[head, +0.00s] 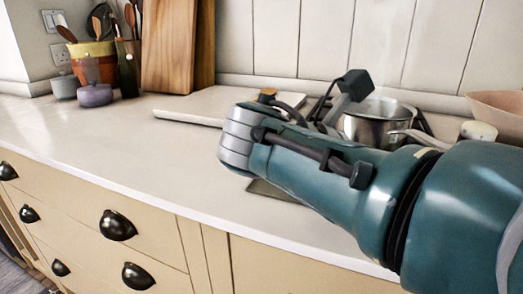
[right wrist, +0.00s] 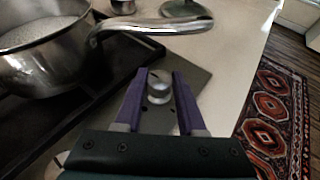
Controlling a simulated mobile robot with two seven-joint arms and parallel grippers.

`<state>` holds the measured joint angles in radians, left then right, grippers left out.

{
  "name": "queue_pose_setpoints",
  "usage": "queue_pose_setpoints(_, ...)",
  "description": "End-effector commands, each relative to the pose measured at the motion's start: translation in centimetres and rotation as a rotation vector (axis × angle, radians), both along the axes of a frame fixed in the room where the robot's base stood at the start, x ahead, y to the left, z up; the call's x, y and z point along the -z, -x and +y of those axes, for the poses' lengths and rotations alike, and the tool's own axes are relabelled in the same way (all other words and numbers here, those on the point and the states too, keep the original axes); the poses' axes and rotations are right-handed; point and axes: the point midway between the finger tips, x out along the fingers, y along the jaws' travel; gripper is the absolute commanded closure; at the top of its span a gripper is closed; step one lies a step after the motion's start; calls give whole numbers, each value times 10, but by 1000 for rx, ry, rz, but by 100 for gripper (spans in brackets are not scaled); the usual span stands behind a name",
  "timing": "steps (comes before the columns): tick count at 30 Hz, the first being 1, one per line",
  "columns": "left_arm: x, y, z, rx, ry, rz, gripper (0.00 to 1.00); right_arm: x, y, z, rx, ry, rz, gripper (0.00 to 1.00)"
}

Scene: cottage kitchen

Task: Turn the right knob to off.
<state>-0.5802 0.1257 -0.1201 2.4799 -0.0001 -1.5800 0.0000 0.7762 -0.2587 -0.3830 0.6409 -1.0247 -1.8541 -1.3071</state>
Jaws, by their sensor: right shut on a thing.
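In the right wrist view, a round silver knob (right wrist: 159,86) with a dark pointer line stands on a grey panel (right wrist: 196,84) at the edge of the dark stove top. My right gripper (right wrist: 159,82) has its two purple fingers on either side of this knob, shut on it. Nothing in the view marks which way is off. In the head view my teal right arm covers the knob and most of the stove; its fingers are hidden there. My left gripper is not in view.
A steel pot (head: 377,121) sits on the stove; its handle (right wrist: 150,25) reaches over close beyond my fingers in the wrist view. A pale board (head: 215,103) lies behind my arm. A bowl (head: 497,112) stands at right.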

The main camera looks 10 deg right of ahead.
Motion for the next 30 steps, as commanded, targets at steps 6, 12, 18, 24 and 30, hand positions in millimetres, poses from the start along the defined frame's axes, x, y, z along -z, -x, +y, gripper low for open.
queue_pose_setpoints(6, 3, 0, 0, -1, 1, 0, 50, 0, 0, -1, 14, 0, 0, 100)
queue_pose_setpoints(12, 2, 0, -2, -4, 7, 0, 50, 0, 0, -1, 14, 0, 1, 100)
queue_pose_setpoints(18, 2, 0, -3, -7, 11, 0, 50, 0, 0, -1, 13, 0, 1, 44)
queue_pose_setpoints(24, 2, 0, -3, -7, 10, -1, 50, 0, 0, -1, 12, -1, 1, 31)
queue_pose_setpoints(30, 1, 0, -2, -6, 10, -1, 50, -1, 0, -1, 11, -1, 2, 31)
